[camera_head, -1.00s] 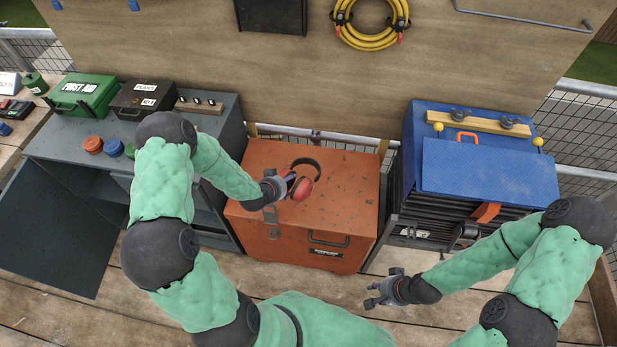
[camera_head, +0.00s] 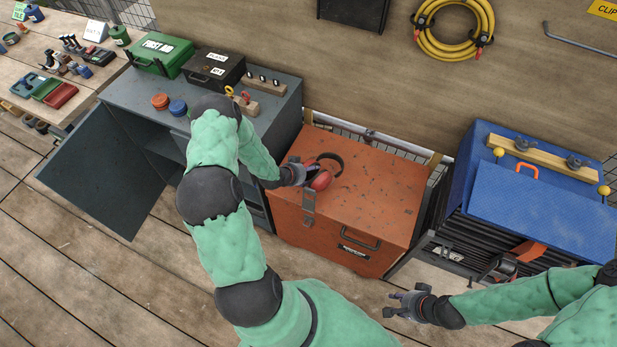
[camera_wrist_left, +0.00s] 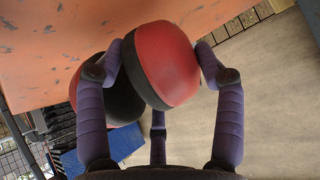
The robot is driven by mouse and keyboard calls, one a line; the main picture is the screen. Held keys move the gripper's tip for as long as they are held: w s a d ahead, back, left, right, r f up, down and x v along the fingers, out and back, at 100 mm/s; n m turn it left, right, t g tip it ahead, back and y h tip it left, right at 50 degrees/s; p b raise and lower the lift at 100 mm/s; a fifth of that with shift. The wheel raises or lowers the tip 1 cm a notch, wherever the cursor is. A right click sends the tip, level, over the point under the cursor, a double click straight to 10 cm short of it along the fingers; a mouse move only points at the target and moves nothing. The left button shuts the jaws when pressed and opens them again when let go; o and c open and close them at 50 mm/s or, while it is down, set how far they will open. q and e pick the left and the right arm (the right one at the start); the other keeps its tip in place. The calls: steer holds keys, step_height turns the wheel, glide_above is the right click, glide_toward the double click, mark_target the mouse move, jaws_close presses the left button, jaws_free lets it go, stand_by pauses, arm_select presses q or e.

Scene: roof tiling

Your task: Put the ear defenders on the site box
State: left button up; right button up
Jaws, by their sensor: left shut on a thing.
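The red ear defenders (camera_head: 322,180) with a black headband are at the left part of the orange site box's lid. My left gripper (camera_head: 302,174) is shut on one ear cup. In the left wrist view the ear defenders (camera_wrist_left: 165,65) sit between my left gripper's fingers (camera_wrist_left: 160,80), with the orange lid right behind them. I cannot tell whether the cups touch the lid. The site box (camera_head: 385,195) is closed, with a latch and a handle on its front. My right gripper (camera_head: 400,303) is empty over the floor, its fingers apart.
A grey cabinet (camera_head: 120,95) with an open door stands left, bearing a green first aid box (camera_head: 160,53), a black case (camera_head: 214,69) and round tins. A blue tool chest (camera_head: 540,205) stands right. Most of the orange lid is clear.

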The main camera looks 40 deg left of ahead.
arm_select(q)
steer(key=shift+f+b, duration=0.35)
steer(key=shift+f, duration=1.35)
steer(key=shift+f, duration=0.1)
steer(key=o, duration=1.3)
steer(key=shift+s+r, duration=0.25)
steer(key=shift+r, duration=0.15)
steer(key=p+v, duration=0.2)
steer(key=v, duration=0.9)
steer(key=shift+s+p, duration=0.15)
steer(key=shift+p, duration=0.2)
